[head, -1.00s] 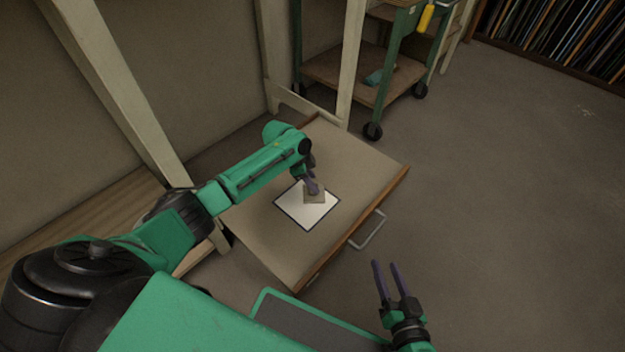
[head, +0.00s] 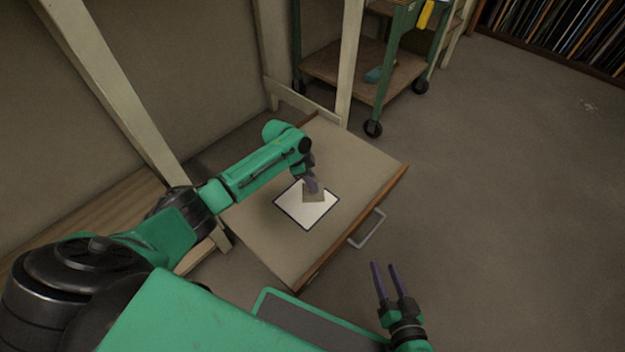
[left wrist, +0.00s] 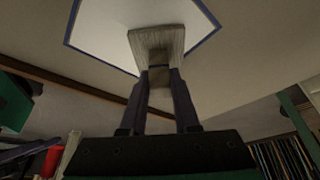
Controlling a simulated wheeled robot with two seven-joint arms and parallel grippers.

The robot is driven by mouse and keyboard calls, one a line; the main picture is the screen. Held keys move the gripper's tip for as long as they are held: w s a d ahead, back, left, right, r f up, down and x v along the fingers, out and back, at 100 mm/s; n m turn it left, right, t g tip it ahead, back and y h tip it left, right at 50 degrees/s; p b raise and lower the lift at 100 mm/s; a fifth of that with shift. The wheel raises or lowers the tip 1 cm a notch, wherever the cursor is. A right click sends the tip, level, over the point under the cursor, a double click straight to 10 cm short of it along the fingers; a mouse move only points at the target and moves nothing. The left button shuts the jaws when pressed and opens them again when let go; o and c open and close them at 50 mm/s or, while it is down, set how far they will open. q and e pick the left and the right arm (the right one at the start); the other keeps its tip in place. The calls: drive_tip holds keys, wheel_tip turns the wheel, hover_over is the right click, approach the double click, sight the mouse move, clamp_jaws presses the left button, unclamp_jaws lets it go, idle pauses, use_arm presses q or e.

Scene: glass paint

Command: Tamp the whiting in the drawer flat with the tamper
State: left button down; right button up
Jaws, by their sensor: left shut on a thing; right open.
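The drawer (head: 365,165) is pulled out, with a wooden front edge and a metal handle (head: 367,229). A white square of whiting (head: 300,212) with a dark blue border lies on its floor. My left gripper (head: 311,185) is shut on the tamper (head: 315,197), a small grey-brown block, over the far right part of the white square. The tamper also shows between the fingers in the left wrist view (left wrist: 157,42). I cannot tell whether its face touches the whiting. My right gripper (head: 387,281) is open and empty, to the right of the drawer's near corner.
Pale wooden posts (head: 350,60) stand beside the drawer at the back and left. A green wheeled cart (head: 385,80) stands behind it. A shelf of upright thin boards (head: 560,35) is at the far right. The floor to the right is clear.

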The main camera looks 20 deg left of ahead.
drive_tip(key=shift+s+d+f, duration=0.1)
drive_tip(key=shift+s+f, duration=0.45)
drive_tip(key=shift+f, duration=0.25)
use_arm(q)
wheel_tip(320, 180, up, 4)
drive_tip(key=p, duration=0.5)
drive_tip(key=shift+w+r, duration=0.1)
drive_tip(key=shift+r, duration=0.15)
drive_tip(key=shift+f, duration=0.15)
use_arm(e)
drive_tip(key=r, duration=0.5)
drive_tip(key=shift+w, duration=0.2)
